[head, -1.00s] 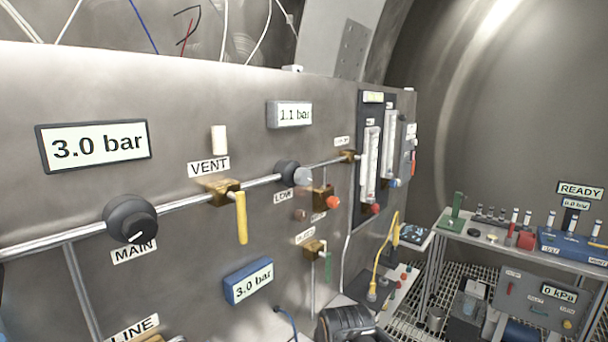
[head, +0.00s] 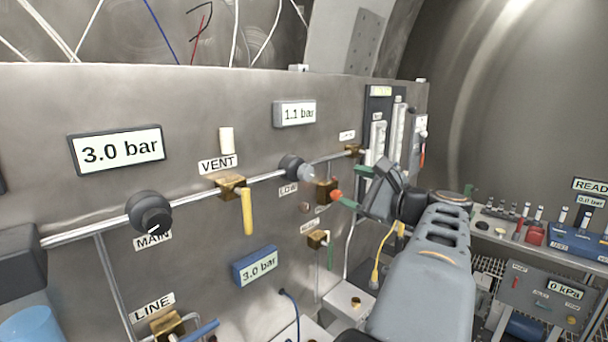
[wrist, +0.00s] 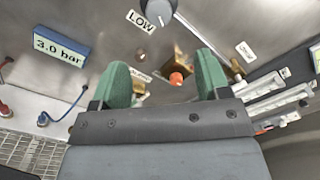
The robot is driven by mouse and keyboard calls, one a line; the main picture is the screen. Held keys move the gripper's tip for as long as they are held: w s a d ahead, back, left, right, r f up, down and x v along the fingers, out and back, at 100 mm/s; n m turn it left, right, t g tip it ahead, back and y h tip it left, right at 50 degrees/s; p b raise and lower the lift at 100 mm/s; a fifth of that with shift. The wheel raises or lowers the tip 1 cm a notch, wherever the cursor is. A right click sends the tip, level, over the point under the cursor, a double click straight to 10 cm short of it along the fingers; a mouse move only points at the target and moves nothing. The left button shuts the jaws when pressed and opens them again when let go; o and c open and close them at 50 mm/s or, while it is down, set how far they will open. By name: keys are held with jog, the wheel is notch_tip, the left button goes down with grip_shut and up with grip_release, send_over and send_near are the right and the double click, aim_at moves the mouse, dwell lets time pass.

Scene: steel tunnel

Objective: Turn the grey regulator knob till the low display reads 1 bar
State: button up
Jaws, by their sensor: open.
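The grey regulator knob (head: 307,173) sticks out from its dark body on the pipe, above the LOW label (head: 288,189). In the wrist view the pale grey knob (wrist: 158,10) is at the top edge, partly cut off. The low display (head: 295,114) above it reads 1.1 bar. My gripper (head: 353,186) is right of the knob in the head view, apart from it. In the wrist view my gripper (wrist: 162,62) shows two green fingers spread wide with nothing held, below the knob.
A brass valve with an orange-red knob (head: 336,196) sits close to my fingers; it also shows between them in the wrist view (wrist: 178,78). The VENT valve's yellow lever (head: 247,211) and the MAIN knob (head: 150,212) are left. Flow tubes (head: 397,128) stand right.

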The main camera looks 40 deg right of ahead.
aim_at(310, 174)
jog(key=w+p, duration=0.1)
jog(key=w, duration=0.3)
jog(key=w+a+p, duration=0.1)
jog(key=w, duration=0.4)
jog(key=w+a+p, duration=0.1)
jog(key=w, duration=0.3)
jog(key=shift+w+a, duration=0.15)
jog(key=shift+a, duration=0.1)
jog(key=shift+f, duration=0.1)
jog(key=c, duration=0.9)
jog(key=shift+f+n+b, duration=0.3)
jog(key=shift+n+b, duration=0.1)
jog(key=shift+b, duration=0.65)
jog(key=shift+n+b, duration=0.5)
jog(key=shift+b, duration=0.45)
jog(key=shift+r, duration=0.25)
jog(key=o, duration=0.9)
jog(key=shift+r, duration=0.1)
